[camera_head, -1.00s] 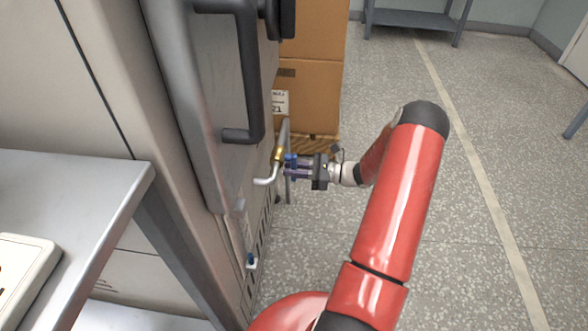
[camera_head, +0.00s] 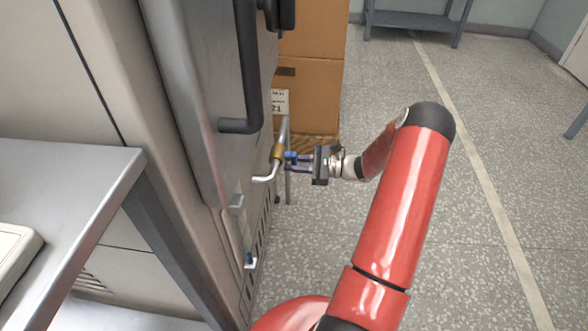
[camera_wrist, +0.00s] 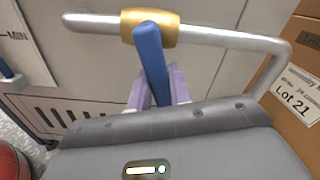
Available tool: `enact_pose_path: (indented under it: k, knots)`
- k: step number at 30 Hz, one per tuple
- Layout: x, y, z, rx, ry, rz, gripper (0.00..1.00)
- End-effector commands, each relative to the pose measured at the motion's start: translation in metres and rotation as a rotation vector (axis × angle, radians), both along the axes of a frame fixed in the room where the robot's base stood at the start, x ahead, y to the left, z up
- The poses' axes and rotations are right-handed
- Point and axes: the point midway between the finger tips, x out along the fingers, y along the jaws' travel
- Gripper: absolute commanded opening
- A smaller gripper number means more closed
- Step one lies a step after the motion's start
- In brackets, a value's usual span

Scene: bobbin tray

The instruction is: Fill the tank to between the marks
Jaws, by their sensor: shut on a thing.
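A bent metal pipe (camera_head: 265,178) with a brass valve body (camera_head: 277,155) stands out from the side of the grey machine (camera_head: 185,120). The valve's blue lever (camera_wrist: 151,62) points from the brass body (camera_wrist: 150,24) toward my gripper, across the pipe, in the wrist view. My gripper (camera_head: 296,162) has purple fingers and is shut on the blue lever; its fingers (camera_wrist: 158,88) show on both sides of the lever. A "MIN" mark (camera_wrist: 14,36) shows at the wrist view's left edge. No liquid level or upper mark can be made out.
Cardboard boxes (camera_head: 308,75) stand on a wooden pallet behind the pipe. A second small blue handle (camera_head: 250,260) sits low on the machine. A metal table (camera_head: 80,175) is at left.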

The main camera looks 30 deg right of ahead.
Motion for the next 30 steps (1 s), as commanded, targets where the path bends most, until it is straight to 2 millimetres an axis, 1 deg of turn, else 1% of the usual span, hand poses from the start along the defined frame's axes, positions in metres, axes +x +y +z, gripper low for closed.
enact_pose_path:
  k: [6,12,18,30]
  knots:
    - [0.0049,-0.0036,0.0008,-0.079,-0.117,0.0,0.0]
    - [0.0078,-0.0054,0.0036,-0.127,-0.187,0.0,0.0]
    - [0.0089,-0.0061,0.0052,-0.147,-0.218,0.0,0.0]
    - [0.009,-0.0062,0.0057,-0.149,-0.221,0.0,0.0]
